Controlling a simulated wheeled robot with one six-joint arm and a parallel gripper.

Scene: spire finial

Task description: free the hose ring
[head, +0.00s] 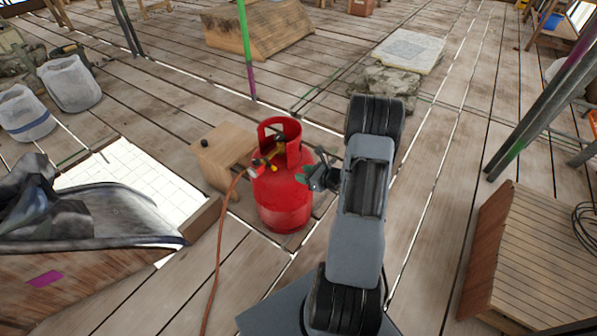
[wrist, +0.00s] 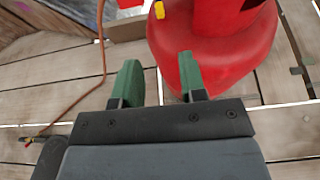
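A red gas cylinder (head: 282,205) stands upright on the plank deck. It also fills the upper right of the wrist view (wrist: 225,45). An orange hose (head: 221,248) runs from the fitting (head: 257,168) at its valve down to the deck. The hose (wrist: 101,55) passes left of my gripper in the wrist view. A small yellow part (wrist: 159,9) shows against the cylinder. I cannot make out the hose ring separately. My gripper (head: 308,170) is beside the cylinder's right side. Its green fingers (wrist: 161,80) are apart with nothing between them.
A wooden box (head: 222,152) with a black knob stands left of the cylinder. A white-floored opening (head: 135,185) and a dark tarp (head: 75,215) lie further left. A slatted wooden box (head: 535,245) stands at the right. Poles rise from the deck.

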